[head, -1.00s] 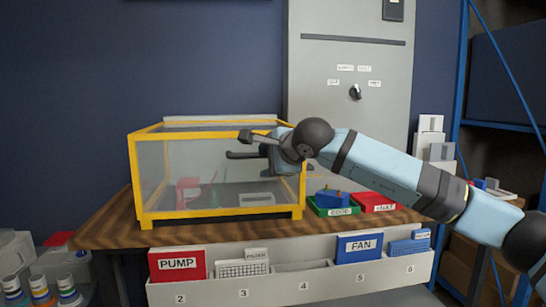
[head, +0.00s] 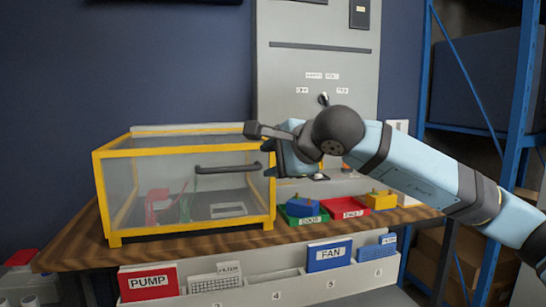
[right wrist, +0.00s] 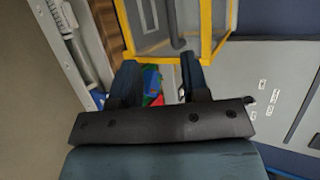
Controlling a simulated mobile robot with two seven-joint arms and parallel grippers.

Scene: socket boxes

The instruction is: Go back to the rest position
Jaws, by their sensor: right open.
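My right gripper (head: 260,138) is raised at the right end of a clear case with a yellow frame (head: 118,200). It is open, with nothing between its fingers. In the right wrist view the two fingers (right wrist: 158,64) stand apart, with the case and its dark handle beyond them. In the head view the black bar handle (head: 228,169) on the case's front lies left of and below the gripper, apart from it in the picture. The case front looks closed. My left gripper is in neither view.
A green tray (head: 290,219) with a blue block and a red tray (head: 345,211) stand right of the case, near a yellow block (head: 380,200). A grey cabinet (head: 275,80) with a selector stands behind. A labelled bin rack (head: 230,300) runs along the front. Blue shelving (head: 520,90) is at right.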

